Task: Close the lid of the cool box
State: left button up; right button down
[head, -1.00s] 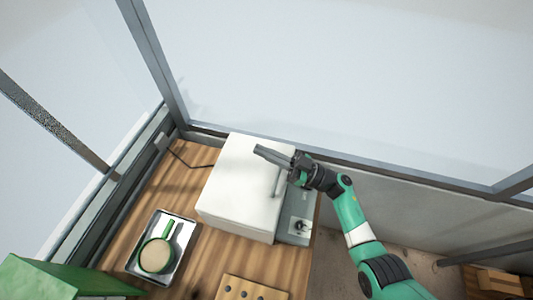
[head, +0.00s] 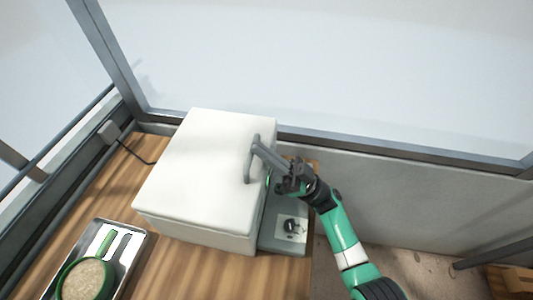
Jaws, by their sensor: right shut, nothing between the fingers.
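The white cool box (head: 190,232) stands on the wooden bench, and its white lid (head: 205,165) lies over the top. From this angle I cannot tell whether the lid sits fully flush all round. A grey bar handle (head: 249,164) is at the lid's right edge. My right gripper (head: 260,149) is shut and empty, its fingers pointing left at the handle's upper part; I cannot tell whether they touch it. My left gripper is not in view.
A grey panel with a dark knob (head: 291,227) lies right of the box. A metal tray (head: 131,257) with a green-handled round pan (head: 85,279) is at the lower left. A window frame (head: 400,151) runs behind. Bench between tray and box is bare.

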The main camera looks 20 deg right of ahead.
jog(key=shift+f, duration=0.45)
jog(key=shift+d+f, duration=0.2)
jog(key=shift+d, duration=0.1)
jog(key=s+d+p, duration=0.2)
jog(key=s+d, duration=0.4)
jog(key=d, duration=0.4)
jog(key=shift+s+d+r+p, duration=0.15)
jog(key=shift+s+d+p, duration=0.15)
jog(key=shift+s+p, duration=0.05)
